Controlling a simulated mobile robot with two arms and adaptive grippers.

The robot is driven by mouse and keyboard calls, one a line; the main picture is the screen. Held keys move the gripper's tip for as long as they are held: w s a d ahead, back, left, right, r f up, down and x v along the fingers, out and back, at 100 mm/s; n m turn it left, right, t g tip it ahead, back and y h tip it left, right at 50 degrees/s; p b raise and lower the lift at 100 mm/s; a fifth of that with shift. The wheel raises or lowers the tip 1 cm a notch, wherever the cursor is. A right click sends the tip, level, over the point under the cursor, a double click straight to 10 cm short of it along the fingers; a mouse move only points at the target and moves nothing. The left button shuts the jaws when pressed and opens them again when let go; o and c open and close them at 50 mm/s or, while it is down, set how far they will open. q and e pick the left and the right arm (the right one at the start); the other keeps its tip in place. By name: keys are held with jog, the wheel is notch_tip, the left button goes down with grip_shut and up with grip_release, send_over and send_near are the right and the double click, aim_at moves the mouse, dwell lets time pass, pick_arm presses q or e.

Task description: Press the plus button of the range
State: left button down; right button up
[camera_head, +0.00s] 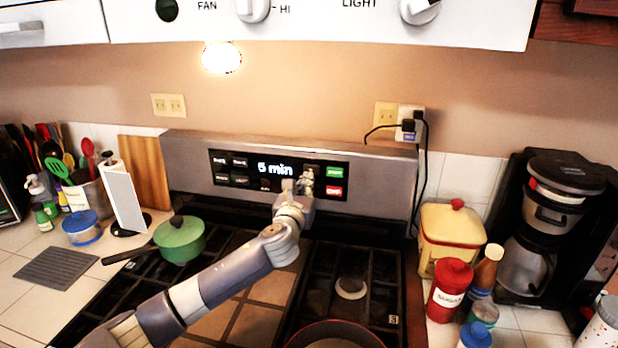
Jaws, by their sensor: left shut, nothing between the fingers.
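The range's control panel (228,180) is a black strip on the grey backguard (385,185) behind the stove. Its display (275,169) reads "5 min". Dark buttons sit left of the display, and a green button (335,172) and a red button (334,191) sit at the right. My left gripper (303,180) is shut and empty, in front of the panel just right of and below the display. It covers part of the panel there, so the plus button cannot be made out. I cannot tell whether the fingertips touch the panel. My right gripper is not in view.
A green pot (180,240) stands on the left burners, and a red-rimmed pan (335,335) is at the front. A yellow canister (450,235), a red sugar jar (449,285) and a coffee maker (545,225) stand at right. The white hood (320,22) overhangs above.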

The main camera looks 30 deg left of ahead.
aim_at(311, 170)
pick_arm(q)
jog(key=shift+x, duration=1.35)
jog(key=shift+r, duration=0.1)
